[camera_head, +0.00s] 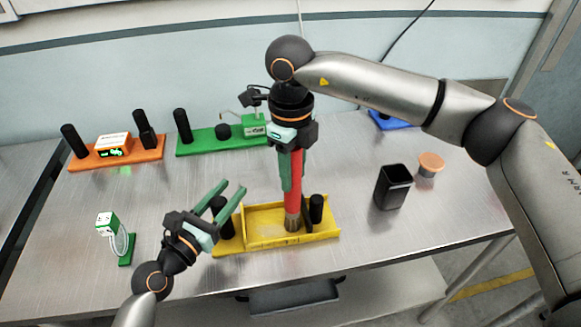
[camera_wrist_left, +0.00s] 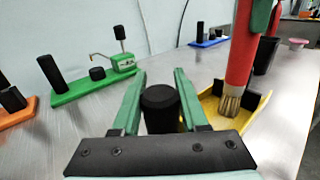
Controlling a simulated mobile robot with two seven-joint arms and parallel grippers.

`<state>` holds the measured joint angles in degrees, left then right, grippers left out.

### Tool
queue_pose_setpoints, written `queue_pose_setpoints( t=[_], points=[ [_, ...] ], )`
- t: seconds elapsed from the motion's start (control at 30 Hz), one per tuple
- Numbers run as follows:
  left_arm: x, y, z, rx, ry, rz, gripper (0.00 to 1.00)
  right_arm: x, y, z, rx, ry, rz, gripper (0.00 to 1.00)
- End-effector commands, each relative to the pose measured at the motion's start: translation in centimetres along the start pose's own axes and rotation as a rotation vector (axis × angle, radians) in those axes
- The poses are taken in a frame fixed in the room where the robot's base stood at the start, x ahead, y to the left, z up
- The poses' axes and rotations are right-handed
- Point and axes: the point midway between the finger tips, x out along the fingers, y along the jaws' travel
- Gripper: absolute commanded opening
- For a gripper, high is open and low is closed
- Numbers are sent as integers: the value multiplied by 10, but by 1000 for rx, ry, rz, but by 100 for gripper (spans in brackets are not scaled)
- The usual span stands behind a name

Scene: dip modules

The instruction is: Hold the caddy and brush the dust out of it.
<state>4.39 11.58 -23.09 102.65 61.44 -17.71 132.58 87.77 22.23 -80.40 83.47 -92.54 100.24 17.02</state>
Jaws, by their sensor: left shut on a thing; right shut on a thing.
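The yellow caddy (camera_head: 262,239) sits near the table's front edge, with a black post at each end. My left gripper (camera_head: 233,187) has its green fingers around the caddy's left post (camera_head: 223,222). That post stands between the fingers in the left wrist view (camera_wrist_left: 160,110). My right gripper (camera_head: 291,157) is shut on the red brush (camera_head: 295,190) and holds it upright above the caddy. The brush's bristles (camera_head: 292,223) are down inside the caddy's tray, near its right side; they also show in the left wrist view (camera_wrist_left: 231,106). I cannot make out dust in the tray.
A black open cup (camera_head: 393,187) and an orange-topped grey cup (camera_head: 430,164) stand to the right. An orange module (camera_head: 115,150), a green module (camera_head: 222,138) and a blue module (camera_head: 390,121) stand at the back. A small green-and-white device (camera_head: 107,224) stands left.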

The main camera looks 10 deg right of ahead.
Motion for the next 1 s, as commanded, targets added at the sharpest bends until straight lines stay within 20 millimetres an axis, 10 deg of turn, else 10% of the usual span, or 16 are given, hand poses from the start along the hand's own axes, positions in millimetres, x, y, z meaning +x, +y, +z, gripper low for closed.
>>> queue_pose_setpoints(
  t=[1.0],
  points=[
    [0,0,0,1,-1,1,0,-1,33,20,-2,1,1,0]
  ],
)
